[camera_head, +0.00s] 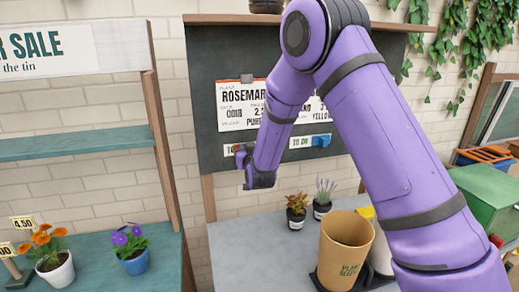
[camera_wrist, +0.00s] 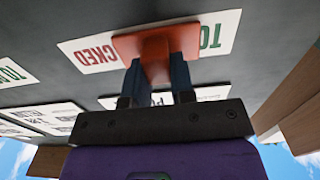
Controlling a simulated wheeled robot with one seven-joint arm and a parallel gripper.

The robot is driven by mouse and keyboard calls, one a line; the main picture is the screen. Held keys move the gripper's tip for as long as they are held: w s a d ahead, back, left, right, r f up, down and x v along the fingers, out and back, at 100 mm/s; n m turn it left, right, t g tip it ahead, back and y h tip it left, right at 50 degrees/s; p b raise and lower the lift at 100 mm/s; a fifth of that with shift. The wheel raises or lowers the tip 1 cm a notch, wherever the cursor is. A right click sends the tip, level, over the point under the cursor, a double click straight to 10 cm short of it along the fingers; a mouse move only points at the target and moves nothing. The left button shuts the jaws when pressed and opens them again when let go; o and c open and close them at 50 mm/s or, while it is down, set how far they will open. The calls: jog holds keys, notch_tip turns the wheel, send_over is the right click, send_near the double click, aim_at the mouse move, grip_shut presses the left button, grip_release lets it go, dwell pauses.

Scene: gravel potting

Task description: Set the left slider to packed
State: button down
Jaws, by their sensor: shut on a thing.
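The left slider is an orange-red knob (camera_wrist: 152,48) on a white label strip (camera_wrist: 215,38) on the dark board. In the wrist view it sits around the strip's middle, between green "TO" letters and red "CKED" letters, covering the lettering between. My gripper (camera_wrist: 155,82) is shut on the knob, one blue-grey finger on each side. In the head view my gripper (camera_head: 243,160) is at the board's lower left, and only a bit of the red knob and the strip's left end (camera_head: 229,150) show; my arm hides the rest.
A blue slider (camera_head: 321,140) sits on a second strip to the right, its "TO DO" end showing. A plant card (camera_head: 240,98) hangs above. Below, the counter (camera_head: 240,250) holds two small potted plants (camera_head: 297,210) and a tan pot (camera_head: 345,245). My arm crosses the board's right side.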

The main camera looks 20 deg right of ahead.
aim_at(235, 147)
jog(key=shift+a, duration=1.7)
jog(key=c, duration=1)
grip_release()
jog(key=shift+a, duration=0.1)
jog(key=shift+o, duration=0.2)
jog(key=s, duration=1)
jog(key=shift+s, duration=0.4)
